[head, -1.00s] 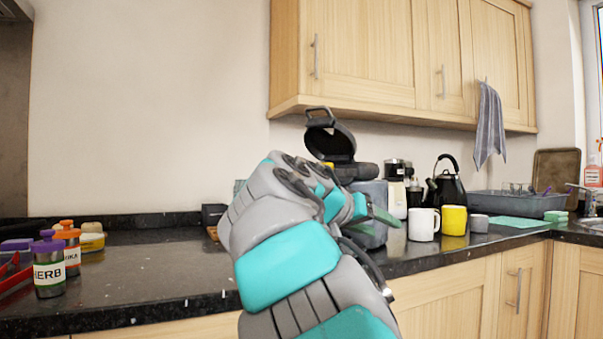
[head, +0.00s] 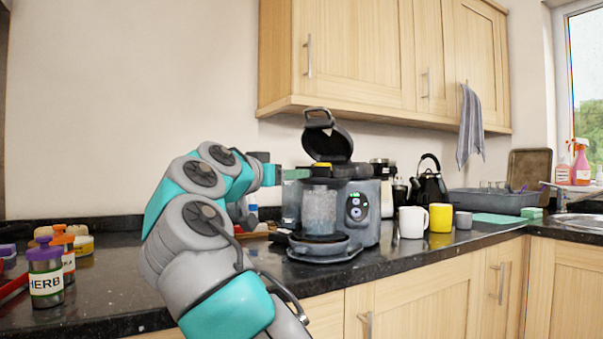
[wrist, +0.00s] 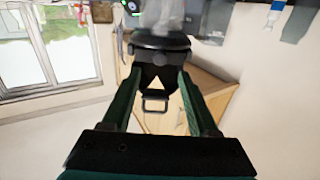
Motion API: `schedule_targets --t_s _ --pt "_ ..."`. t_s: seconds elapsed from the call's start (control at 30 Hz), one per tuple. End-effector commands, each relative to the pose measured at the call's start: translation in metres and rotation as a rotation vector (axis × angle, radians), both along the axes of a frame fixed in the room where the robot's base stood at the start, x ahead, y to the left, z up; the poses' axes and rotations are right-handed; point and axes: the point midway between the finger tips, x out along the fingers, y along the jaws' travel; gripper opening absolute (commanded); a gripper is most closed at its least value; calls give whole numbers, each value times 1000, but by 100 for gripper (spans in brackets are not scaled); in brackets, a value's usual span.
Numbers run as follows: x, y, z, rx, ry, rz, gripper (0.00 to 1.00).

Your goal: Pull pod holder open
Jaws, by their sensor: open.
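The coffee machine (head: 368,225) stands on the counter, grey-blue with a lit front panel. Its black lid (head: 328,142) is tilted up and open, with a loop handle (head: 318,118) on top. A small yellow piece (head: 322,165) shows under the lid; I cannot tell which part is the pod holder. My gripper (head: 296,174) is at the machine's upper left side, level with its top. In the wrist view my gripper (wrist: 158,78) is open, its green fingers apart, with the lid and its handle (wrist: 155,103) showing between them; contact is unclear.
A white mug (head: 411,222), a yellow mug (head: 440,217) and a black kettle (head: 429,187) stand to the machine's right. Spice jars (head: 46,275) stand at the left. The wall cabinet (head: 360,60) hangs above. The counter between jars and machine is partly hidden by my arm.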

Motion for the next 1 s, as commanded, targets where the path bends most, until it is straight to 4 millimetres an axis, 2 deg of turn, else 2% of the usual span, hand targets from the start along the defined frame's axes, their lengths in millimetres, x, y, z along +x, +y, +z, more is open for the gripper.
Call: schedule_targets --t_s 0.33,0.67,1.0 --pt "46 -22 0 0 4 -1 60" --pt "51 -25 -1 -1 3 -1 59" --pt "51 -25 -1 -1 3 -1 21"
